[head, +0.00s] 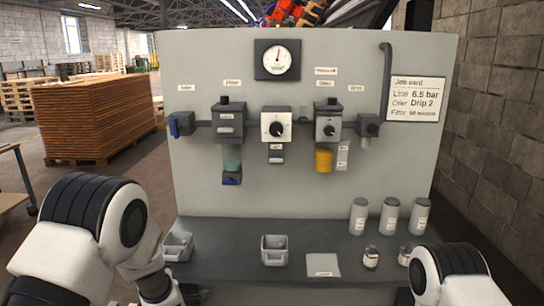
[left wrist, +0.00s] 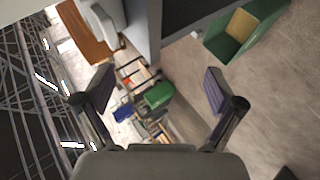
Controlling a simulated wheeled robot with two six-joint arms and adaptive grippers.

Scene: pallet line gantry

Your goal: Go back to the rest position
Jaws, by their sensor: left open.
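My left gripper (left wrist: 158,84) is open in the left wrist view, its two fingers wide apart with nothing between them. That view is tilted and looks out past the fingers into the hall. In the head view my left arm comes in at the lower left, and its gripper is out of sight. My right arm shows only at the lower right corner, and its gripper is out of the picture.
A grey panel (head: 330,80) with a gauge (head: 277,60), valves and a job card (head: 416,98) stands ahead. Its shelf (head: 225,262) bears small bins (head: 274,250) and several canisters (head: 390,216). A stack of boards (head: 95,112) stands left; a green crate (left wrist: 222,36) is in the wrist view.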

